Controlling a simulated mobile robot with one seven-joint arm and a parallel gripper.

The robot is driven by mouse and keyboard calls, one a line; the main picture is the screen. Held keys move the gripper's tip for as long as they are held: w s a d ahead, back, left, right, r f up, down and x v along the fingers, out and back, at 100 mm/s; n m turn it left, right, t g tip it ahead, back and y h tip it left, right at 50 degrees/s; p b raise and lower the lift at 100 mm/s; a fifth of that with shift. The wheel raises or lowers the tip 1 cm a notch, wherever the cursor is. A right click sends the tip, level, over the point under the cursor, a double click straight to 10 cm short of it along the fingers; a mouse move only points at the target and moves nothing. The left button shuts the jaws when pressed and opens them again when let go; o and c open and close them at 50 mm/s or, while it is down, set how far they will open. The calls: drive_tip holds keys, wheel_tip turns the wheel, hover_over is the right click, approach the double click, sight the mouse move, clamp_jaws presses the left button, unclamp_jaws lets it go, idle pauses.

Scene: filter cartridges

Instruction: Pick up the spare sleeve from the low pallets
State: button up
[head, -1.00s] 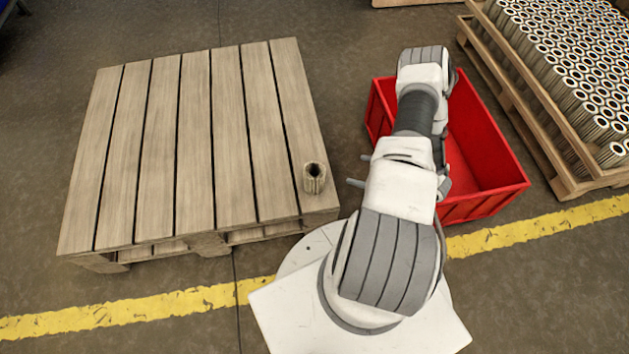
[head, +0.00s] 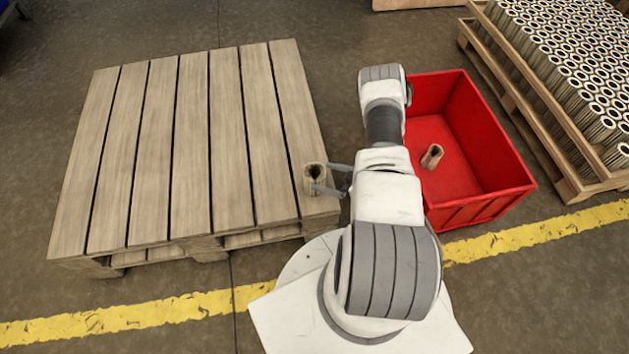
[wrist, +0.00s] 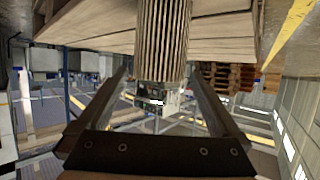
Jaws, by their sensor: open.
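The spare sleeve (head: 312,180), a short ribbed tan cylinder with a dark hole in its top, stands upright on the near right corner of the low wooden pallet (head: 190,150). My gripper (head: 324,177) is open at the sleeve's right side, its fingers pointing left toward it. In the wrist view the ribbed sleeve (wrist: 163,40) appears upside down, centred ahead between the two spread fingers of my gripper (wrist: 157,78). The fingertips are close to it, one on each side; I cannot tell whether they touch it.
A red crate (head: 490,205) stands right of my arm with one sleeve (head: 432,157) inside. Another pallet (head: 540,115) at the far right carries many packed sleeves (head: 570,60). A yellow floor line (head: 540,230) runs across the front. Most of the low pallet's top is bare.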

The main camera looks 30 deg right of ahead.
sight(316, 174)
drive_tip(key=b+x, duration=0.2)
drive_tip(key=x, duration=0.3)
drive_tip(key=shift+f, duration=0.25)
drive_tip(key=c, duration=1)
